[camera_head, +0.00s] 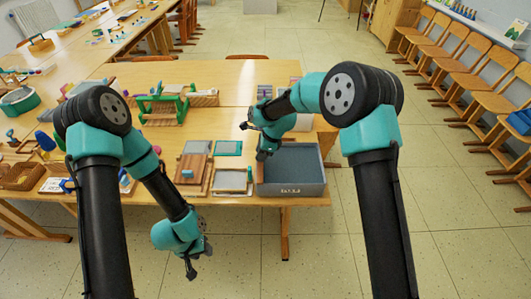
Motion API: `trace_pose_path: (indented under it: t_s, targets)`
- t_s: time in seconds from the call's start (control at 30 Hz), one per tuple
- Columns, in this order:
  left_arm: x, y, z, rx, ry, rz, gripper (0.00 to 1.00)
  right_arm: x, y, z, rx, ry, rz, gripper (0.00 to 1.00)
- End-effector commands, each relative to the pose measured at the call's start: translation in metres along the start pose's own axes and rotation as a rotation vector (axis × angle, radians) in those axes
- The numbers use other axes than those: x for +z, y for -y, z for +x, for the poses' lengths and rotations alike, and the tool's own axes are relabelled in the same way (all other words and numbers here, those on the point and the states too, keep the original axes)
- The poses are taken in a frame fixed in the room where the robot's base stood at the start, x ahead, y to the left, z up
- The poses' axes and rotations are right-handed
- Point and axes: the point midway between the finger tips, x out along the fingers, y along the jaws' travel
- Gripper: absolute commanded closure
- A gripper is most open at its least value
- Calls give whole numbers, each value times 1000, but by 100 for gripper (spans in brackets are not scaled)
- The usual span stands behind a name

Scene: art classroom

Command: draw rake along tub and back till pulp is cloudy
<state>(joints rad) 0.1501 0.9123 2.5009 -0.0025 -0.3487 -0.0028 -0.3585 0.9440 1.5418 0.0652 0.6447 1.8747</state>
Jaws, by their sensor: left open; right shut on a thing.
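The tub (291,189), a grey-blue rectangular box with a label on its front, stands at the front right edge of the table. Its inside looks dark blue-grey; I cannot tell how cloudy the pulp is. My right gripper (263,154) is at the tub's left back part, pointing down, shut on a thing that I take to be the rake. The rake itself is mostly hidden by the gripper and too small to make out. My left gripper (197,267) is open and empty, low in front of the table, over the floor.
Left of the tub lie a wooden board (193,170) and a framed grey screen (233,180). A green rack (162,105) stands further back. Wooden chairs (470,75) line the right wall.

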Motion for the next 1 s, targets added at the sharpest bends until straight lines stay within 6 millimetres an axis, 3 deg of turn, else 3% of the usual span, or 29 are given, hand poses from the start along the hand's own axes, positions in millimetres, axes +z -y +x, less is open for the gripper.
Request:
trace_pose_path:
  t_s: [0.13,0.17,0.4,0.77,1.0]
  targets:
    - [0,0,0,0,0,0,57,4,0,1,-2,3,-1,100]
    - [0,0,0,0,0,0,57,4,0,1,-2,3,-1,67]
    - [0,0,0,0,0,0,57,3,0,1,-1,3,0,44]
    - [0,0,0,0,0,0,57,2,0,-3,-2,2,0,43]
    - [0,0,0,0,0,0,57,2,0,-30,-4,3,0,43]
